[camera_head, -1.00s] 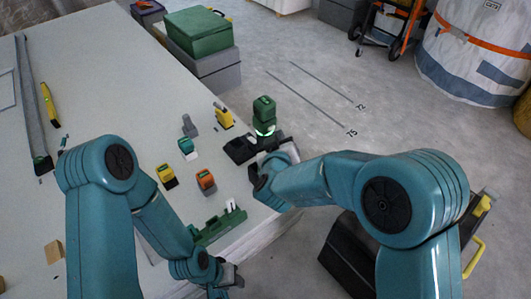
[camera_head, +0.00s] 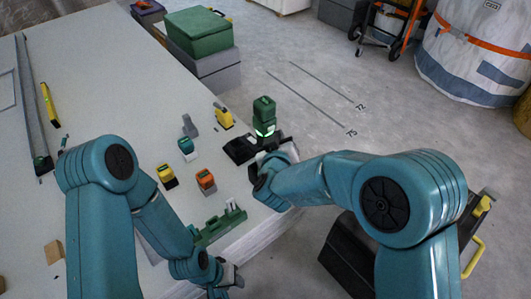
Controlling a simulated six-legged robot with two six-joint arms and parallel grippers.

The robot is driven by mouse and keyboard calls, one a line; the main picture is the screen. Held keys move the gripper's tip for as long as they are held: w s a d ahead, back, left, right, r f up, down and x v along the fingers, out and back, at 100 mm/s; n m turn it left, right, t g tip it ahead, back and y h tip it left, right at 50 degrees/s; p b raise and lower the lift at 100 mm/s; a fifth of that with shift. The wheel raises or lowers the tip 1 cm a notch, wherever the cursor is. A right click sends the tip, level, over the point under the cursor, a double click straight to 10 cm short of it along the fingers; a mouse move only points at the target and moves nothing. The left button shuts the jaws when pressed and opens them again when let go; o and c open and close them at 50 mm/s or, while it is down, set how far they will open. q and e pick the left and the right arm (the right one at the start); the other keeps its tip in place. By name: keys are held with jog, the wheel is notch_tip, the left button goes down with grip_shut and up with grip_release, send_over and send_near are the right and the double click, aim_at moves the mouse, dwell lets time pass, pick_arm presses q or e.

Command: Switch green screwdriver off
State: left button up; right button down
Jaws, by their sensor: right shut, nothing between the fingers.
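The green screwdriver (camera_head: 264,110) stands upright at the right edge of the table, with a bright green lit ring low on its body. My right gripper (camera_head: 262,156) is shut and empty, just in front of the screwdriver's base, beside a black piece (camera_head: 238,150). My wrist hides part of this area, so I cannot tell whether the fingers touch the screwdriver. My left gripper (camera_head: 230,279) is low at the table's front edge, away from the screwdriver. It is small and partly hidden by my arm, so its opening is unclear.
Several small tools stand on the table (camera_head: 110,90): a yellow one (camera_head: 224,117), a teal one (camera_head: 186,147), an orange one (camera_head: 205,180). A green holder (camera_head: 220,223) lies near the front edge. Green and grey cases (camera_head: 203,35) stand behind. The table's middle left is mostly clear.

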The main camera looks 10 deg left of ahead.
jog(key=shift+w+a, duration=0.3)
dwell(0.5)
jog(key=shift+s+d, duration=0.35)
dwell(0.4)
jog(key=s+d, duration=0.4)
jog(key=shift+d+b, duration=0.15)
jog(key=shift+b, duration=0.15)
jog(key=shift+s, duration=0.1)
